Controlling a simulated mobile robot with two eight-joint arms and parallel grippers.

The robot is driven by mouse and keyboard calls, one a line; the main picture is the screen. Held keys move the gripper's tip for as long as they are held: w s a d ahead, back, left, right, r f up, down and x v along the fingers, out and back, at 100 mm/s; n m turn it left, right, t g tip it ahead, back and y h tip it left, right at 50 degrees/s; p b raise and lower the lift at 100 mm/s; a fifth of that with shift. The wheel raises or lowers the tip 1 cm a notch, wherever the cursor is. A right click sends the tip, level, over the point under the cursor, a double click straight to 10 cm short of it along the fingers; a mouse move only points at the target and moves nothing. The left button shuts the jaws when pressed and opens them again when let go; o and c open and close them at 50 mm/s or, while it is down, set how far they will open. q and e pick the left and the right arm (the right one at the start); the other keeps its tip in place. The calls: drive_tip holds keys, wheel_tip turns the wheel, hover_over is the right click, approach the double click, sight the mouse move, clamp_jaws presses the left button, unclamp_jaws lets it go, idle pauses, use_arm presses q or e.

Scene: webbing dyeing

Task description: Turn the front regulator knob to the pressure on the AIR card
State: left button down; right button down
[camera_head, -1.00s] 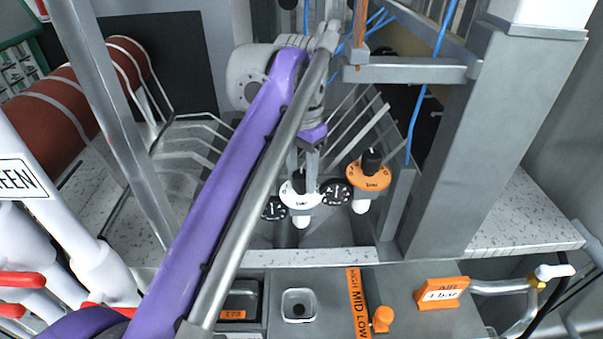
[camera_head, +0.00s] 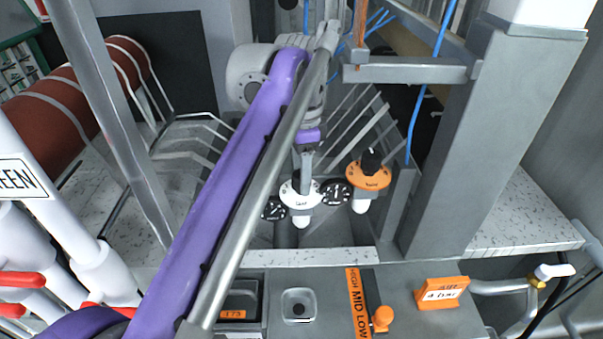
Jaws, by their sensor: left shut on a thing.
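The white-faced regulator (camera_head: 300,200) stands at the centre, with small black gauges beside it. My left gripper (camera_head: 303,178) reaches down from above and is shut on its black knob, which is mostly hidden behind the fingers. An orange-faced regulator (camera_head: 369,176) with a black knob stands just to the right, apart from the gripper. The orange AIR card (camera_head: 441,293) is at the lower right; its white strip seems to read 4 bar. The dial markings and gauge needles are too small to read. My right gripper is out of view.
A grey column (camera_head: 445,150) rises right of the regulators, and metal rods lie behind them. An orange HIGH MID LOW strip (camera_head: 358,300) and an orange knob (camera_head: 382,318) are on the front panel. Blue hoses (camera_head: 423,95) hang at the upper right.

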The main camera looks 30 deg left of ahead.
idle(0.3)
use_arm(q)
drive_tip(key=c, duration=0.7)
unclamp_jaws()
drive_tip(key=shift+o, duration=0.2)
drive_tip(key=shift+r, duration=0.1)
wheel_tip(320, 180, up, 11)
drive_tip(key=shift+f, duration=0.2)
